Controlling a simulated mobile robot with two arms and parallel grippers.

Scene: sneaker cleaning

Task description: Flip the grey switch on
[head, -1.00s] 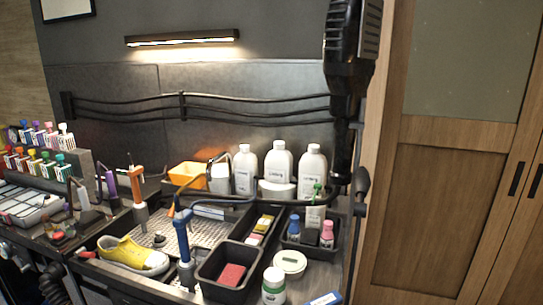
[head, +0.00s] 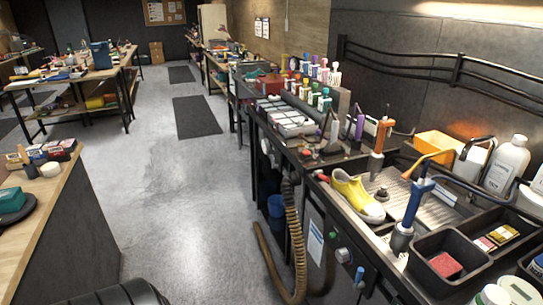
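I cannot pick out a grey switch with certainty. A dark control panel (head: 350,262) is on the front of the workbench at the lower right. It carries a small pale green knob or button (head: 338,254), too small to tell its setting. Neither of my grippers is in view.
The workbench bears a yellow sneaker (head: 356,196), a blue-handled tool (head: 407,215), a black bin with a red sponge (head: 445,264) and white bottles (head: 506,165). A ribbed hose (head: 297,235) hangs in front. The grey aisle floor (head: 170,180) is open; a wooden counter (head: 50,215) stands left.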

